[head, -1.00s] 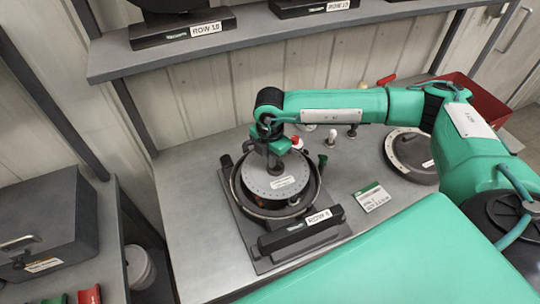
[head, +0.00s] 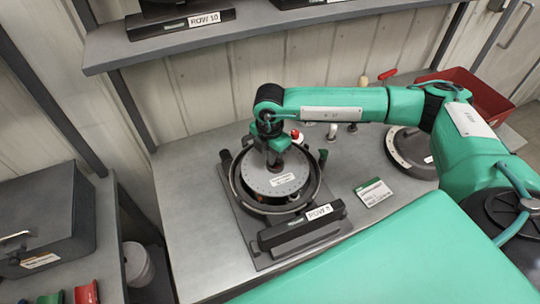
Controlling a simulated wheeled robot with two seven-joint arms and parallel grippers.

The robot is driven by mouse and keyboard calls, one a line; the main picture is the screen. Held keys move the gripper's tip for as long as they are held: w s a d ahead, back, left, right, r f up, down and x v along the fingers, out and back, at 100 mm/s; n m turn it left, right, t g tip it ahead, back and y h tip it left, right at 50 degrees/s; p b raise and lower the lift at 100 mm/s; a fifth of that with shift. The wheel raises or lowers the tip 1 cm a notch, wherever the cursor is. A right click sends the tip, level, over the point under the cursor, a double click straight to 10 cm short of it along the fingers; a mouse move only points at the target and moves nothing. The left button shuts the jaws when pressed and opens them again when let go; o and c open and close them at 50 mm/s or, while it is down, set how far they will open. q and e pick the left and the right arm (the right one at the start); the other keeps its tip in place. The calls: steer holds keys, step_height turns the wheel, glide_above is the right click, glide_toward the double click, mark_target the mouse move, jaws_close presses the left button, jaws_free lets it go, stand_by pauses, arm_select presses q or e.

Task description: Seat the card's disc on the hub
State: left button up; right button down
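The seed meter (head: 262,210) lies open on the bench, a dark round housing on a base plate with a label reading about ROW 9. A grey disc (head: 262,184) with small holes along its rim and a white label lies inside the housing ring. My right gripper (head: 274,166) points down over the disc's middle, where the hub is hidden. Its fingertips are too small and covered to tell whether they hold the disc. The card (head: 374,192), white with a green band, lies on the bench right of the meter. My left gripper is out of view.
A round dark cover (head: 408,150) lies at the bench's right, partly behind my arm. Small knobs (head: 332,131) stand behind the meter. A red bin (head: 470,95) is at the back right. A shelf (head: 290,32) with other meters runs above. The bench's left front is clear.

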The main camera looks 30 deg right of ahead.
steer(key=shift+f+b, duration=0.1)
steer(key=shift+b, duration=0.45)
stand_by(1.2)
steer(key=shift+f+b, duration=1.5)
steer(key=shift+b, duration=0.25)
stand_by(1.3)
